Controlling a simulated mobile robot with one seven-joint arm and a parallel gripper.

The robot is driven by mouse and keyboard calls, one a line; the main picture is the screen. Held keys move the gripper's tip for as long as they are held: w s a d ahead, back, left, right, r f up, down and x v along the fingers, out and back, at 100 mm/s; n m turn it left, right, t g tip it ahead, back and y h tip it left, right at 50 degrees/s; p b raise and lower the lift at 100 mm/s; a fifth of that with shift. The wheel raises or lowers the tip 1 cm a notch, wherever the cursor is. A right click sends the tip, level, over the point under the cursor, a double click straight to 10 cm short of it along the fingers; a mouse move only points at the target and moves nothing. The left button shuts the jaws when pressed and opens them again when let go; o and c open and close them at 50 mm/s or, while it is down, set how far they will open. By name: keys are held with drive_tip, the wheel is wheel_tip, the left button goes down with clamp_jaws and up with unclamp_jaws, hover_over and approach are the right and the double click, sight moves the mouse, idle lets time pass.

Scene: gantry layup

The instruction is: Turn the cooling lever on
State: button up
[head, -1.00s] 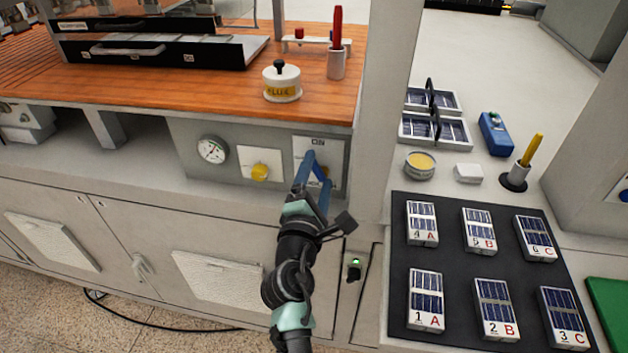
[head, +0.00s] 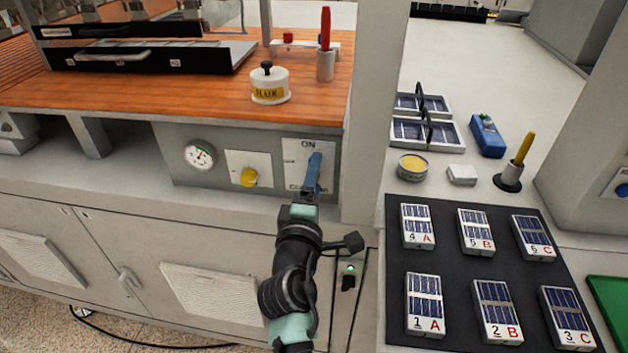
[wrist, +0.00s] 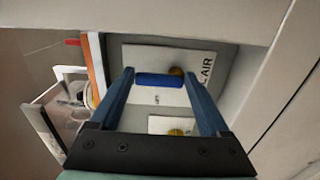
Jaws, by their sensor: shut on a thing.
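The cooling lever's white plate (head: 292,158) is on the grey panel under the wooden bench, with "ON" at its top and a lower label partly hidden by my gripper. My gripper (head: 314,165) is in front of this plate, its blue fingers pointing up at it. In the wrist view the gripper (wrist: 160,84) has a blue lever handle (wrist: 158,80) lying crosswise between its two blue fingers, and it is shut on that handle. The lever's handle cannot be told from the fingers in the head view, and its exact position is unclear.
Left of the plate are a yellow knob (head: 249,177) and a dial gauge (head: 199,155). A flux pot (head: 270,86) stands on the wooden bench (head: 180,107) above. A post (head: 368,110) rises just right of the panel. A black mat (head: 455,262) holds several solar cells.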

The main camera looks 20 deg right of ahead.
drive_tip(key=shift+r, duration=0.1)
drive_tip(key=o, duration=1.2)
drive_tip(key=b+v, duration=0.1)
drive_tip(key=v, duration=1.2)
drive_tip(key=shift+w, duration=0.1)
